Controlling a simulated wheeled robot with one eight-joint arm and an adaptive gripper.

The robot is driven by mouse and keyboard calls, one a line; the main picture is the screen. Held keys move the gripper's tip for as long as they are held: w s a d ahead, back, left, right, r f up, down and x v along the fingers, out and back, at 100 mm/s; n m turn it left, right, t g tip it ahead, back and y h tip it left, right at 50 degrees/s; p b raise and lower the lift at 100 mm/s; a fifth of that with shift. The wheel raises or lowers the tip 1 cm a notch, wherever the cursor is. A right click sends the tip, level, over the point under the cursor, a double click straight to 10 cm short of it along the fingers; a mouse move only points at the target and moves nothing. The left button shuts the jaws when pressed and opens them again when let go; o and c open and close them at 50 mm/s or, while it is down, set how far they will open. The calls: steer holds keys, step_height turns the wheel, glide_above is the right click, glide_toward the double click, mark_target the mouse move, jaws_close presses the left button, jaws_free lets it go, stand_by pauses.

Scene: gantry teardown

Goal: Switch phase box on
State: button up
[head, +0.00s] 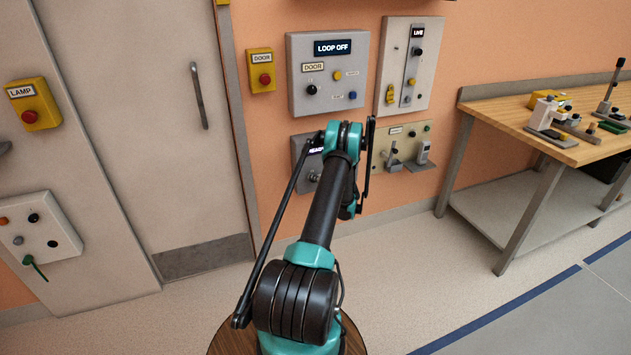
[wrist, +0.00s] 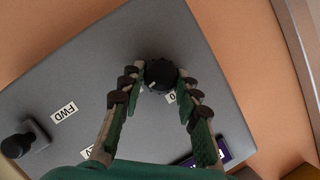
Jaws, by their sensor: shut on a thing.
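The phase box, a grey panel, fills much of the wrist view (wrist: 110,75) and appears upside down and tilted. A black round knob (wrist: 160,73) with a pale pointer mark sits on it beside a "0" label. My gripper (wrist: 158,86) is shut on the knob, with a fingertip on each side. In the head view a small grey box (head: 300,151) with a partly covered lit display stands behind my arm; my gripper is hidden there.
A second black knob (wrist: 18,145) juts from the panel at lower left. In the head view, the LOOP OFF panel (head: 318,98) is above, a beige panel (head: 428,165) is to the right, and a workbench (head: 500,96) stands far right. A door (head: 160,120) is left.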

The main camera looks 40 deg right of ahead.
steer(key=shift+m, duration=0.5)
steer(key=shift+y, duration=0.4)
steer(key=o, duration=1.2)
steer(key=shift+c, duration=0.2)
steer(key=v, duration=1.2)
steer(key=shift+f, duration=0.25)
steer(key=shift+s, duration=0.1)
